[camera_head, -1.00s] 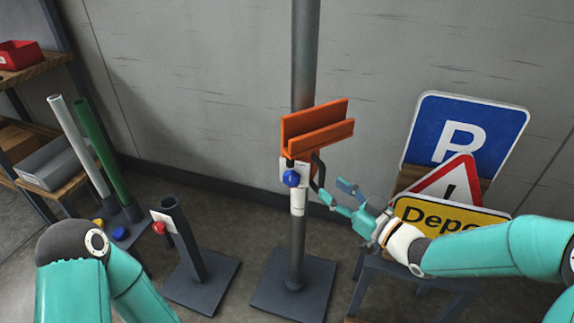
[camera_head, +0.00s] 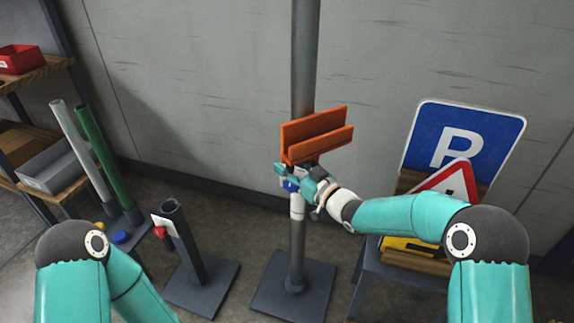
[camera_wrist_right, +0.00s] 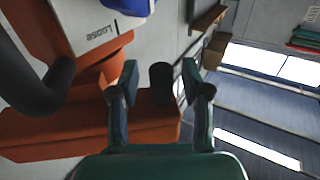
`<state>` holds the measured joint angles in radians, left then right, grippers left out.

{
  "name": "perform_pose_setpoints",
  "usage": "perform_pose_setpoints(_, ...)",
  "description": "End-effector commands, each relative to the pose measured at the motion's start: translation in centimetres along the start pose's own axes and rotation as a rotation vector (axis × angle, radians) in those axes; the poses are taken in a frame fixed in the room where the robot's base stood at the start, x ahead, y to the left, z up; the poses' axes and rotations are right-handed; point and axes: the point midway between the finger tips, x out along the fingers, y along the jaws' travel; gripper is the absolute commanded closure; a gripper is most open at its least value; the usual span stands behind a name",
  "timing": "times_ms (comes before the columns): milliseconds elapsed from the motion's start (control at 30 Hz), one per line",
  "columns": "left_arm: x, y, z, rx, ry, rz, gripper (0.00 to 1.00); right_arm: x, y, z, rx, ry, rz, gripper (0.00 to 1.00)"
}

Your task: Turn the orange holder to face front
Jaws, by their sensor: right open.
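The orange holder (camera_head: 318,135), a channel-shaped bracket, sits on the post (camera_head: 297,240) in the middle of the head view, its long side slanting up to the right. It also shows in the right wrist view (camera_wrist_right: 60,132). My right gripper (camera_head: 287,178) is open just below the holder, by the blue knob (camera_head: 291,186), which it partly covers. In the right wrist view, a dark round end (camera_wrist_right: 161,82) shows between the open fingers; I cannot tell whether they touch it. A thick dark bar (camera_wrist_right: 42,88) curves at left, near a label reading "Loose" (camera_wrist_right: 97,32). My left gripper is out of view.
A shorter post with a red knob (camera_head: 160,232) stands left. White (camera_head: 78,145) and green (camera_head: 105,160) poles stand farther left. The wall is close behind.

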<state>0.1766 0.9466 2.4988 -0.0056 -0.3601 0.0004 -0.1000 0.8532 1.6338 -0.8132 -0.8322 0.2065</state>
Motion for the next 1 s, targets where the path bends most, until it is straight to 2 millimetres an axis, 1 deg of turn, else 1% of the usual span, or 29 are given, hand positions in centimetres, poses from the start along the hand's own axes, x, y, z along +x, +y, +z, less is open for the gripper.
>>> perform_pose_setpoints(200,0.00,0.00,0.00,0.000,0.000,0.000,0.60,0.06,-0.02,0.01,0.000,0.000,0.000,0.53)
perform_pose_setpoints(233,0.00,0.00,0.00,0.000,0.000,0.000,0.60,0.05,-0.02,0.00,0.000,0.000,0.000,0.54)
perform_pose_setpoints(467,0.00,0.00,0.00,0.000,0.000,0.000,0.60,0.05,-0.02,0.00,0.000,0.000,0.000,0.93)
perform_pose_setpoints(500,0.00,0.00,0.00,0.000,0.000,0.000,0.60,0.05,-0.01,0.00,0.001,0.000,0.000,0.99)
perform_pose_setpoints(767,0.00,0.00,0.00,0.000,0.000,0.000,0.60,0.04,0.07,-0.03,0.001,0.001,0.002,1.00)
perform_pose_setpoints(800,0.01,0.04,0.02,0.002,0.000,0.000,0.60,0.58,-0.58,-0.04,0.003,0.001,0.000,1.00)
perform_pose_setpoints(900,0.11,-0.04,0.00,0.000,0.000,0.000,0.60,0.46,-0.40,-0.02,0.002,0.002,-0.001,1.00)
perform_pose_setpoints(1000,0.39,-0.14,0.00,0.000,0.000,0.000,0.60,0.70,-0.67,0.05,0.002,0.003,-0.001,1.00)
